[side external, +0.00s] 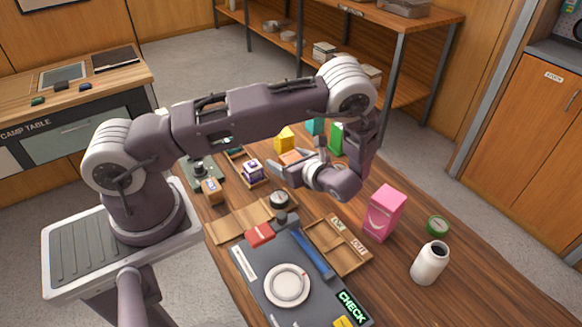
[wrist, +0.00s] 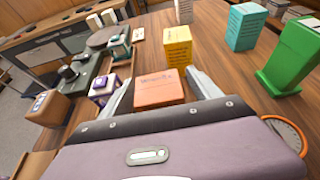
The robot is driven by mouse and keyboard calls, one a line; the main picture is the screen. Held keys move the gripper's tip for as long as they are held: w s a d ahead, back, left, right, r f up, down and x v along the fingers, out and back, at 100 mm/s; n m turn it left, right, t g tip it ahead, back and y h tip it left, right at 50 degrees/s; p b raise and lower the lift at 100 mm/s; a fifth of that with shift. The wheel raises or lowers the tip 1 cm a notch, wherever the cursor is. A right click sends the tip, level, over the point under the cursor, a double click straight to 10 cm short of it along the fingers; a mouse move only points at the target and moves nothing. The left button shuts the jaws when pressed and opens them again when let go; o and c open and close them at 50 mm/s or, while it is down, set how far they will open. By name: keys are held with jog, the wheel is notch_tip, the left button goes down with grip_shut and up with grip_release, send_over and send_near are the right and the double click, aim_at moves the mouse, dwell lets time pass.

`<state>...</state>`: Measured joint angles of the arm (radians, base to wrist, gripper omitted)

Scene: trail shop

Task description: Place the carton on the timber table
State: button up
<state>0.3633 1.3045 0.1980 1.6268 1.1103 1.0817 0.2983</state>
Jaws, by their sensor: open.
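My gripper (side external: 283,168) is open over the wooden table (side external: 470,278). In the wrist view, my gripper's fingers (wrist: 160,84) stand on either side of an orange box (wrist: 158,90) with lettering on its top. The orange box also shows in the side view (side external: 291,157), partly hidden by my gripper; its contact with the fingers is unclear. Other boxes that could be called cartons stand on the same table: a tall pink one (side external: 383,213), a yellow one (wrist: 178,46), a green one (wrist: 291,55) and a teal one (wrist: 245,27).
A purple and white box (side external: 252,173) and a small brown box (side external: 212,191) stand left of my gripper. A separate camp table (side external: 120,84) is at the left.

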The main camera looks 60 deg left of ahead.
jog(key=shift+a+f, duration=0.2)
jog(key=shift+a, duration=0.2)
grip_shut()
jog(key=shift+r, duration=0.15)
